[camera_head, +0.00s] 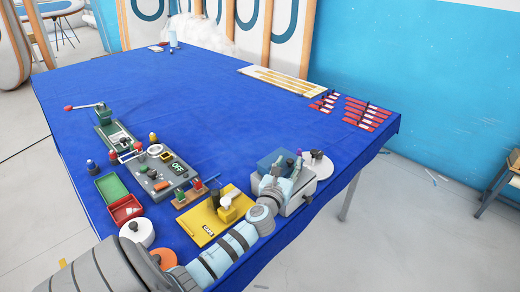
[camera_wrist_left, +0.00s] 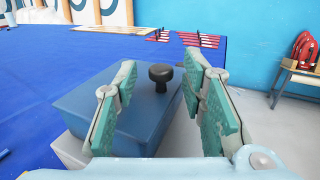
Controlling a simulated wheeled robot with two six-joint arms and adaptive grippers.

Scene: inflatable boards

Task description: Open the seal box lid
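The seal box (camera_head: 300,197) is a light grey box at the near right edge of the blue table. Its blue lid (camera_head: 268,161) lies on top, and the lid (camera_wrist_left: 140,128) also shows in the left wrist view with a black round knob (camera_wrist_left: 160,76). My left gripper (camera_head: 283,166) is over the box. In the left wrist view my left gripper (camera_wrist_left: 160,68) is open, with one green-padded finger on each side of the knob and visible gaps between. The lid looks closed; the gripper and arm hide part of it. My right gripper is not in view.
A yellow board (camera_head: 201,217) lies left of the box, and a grey control panel (camera_head: 158,175) farther left. A white round disc (camera_head: 318,166) is beside the box's right. Red-handled tools (camera_head: 362,113) lie at the far right. The table middle is clear.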

